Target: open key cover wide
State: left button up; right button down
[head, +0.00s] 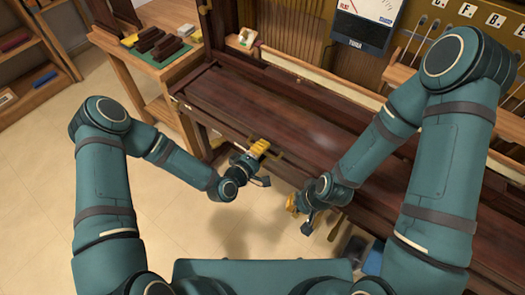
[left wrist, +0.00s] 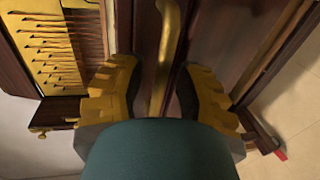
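The key cover (head: 300,128) is a long dark reddish-brown wooden panel along the piano in the head view. It looks closed, with no keys in sight. My left gripper (head: 260,149) is at its front edge, by a brass handle. In the left wrist view this brass handle (left wrist: 167,45) runs between the two yellow fingers of my left gripper (left wrist: 160,95), which stand apart with gaps on both sides. My right gripper (head: 293,203) is lower and to the right, in front of the piano. Its fingers are small and partly hidden, so its opening is unclear. A second brass bar (head: 338,228) shows near it.
A wooden workbench (head: 150,62) with dark blocks stands at the back left, close to the piano's end. A tuning meter (head: 365,22) sits above the piano. Shelves (head: 35,60) line the left wall. The tiled floor (head: 45,200) at left is clear.

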pick_arm(q)
grip_shut()
pick_arm(e)
jog(key=shift+r, duration=0.1)
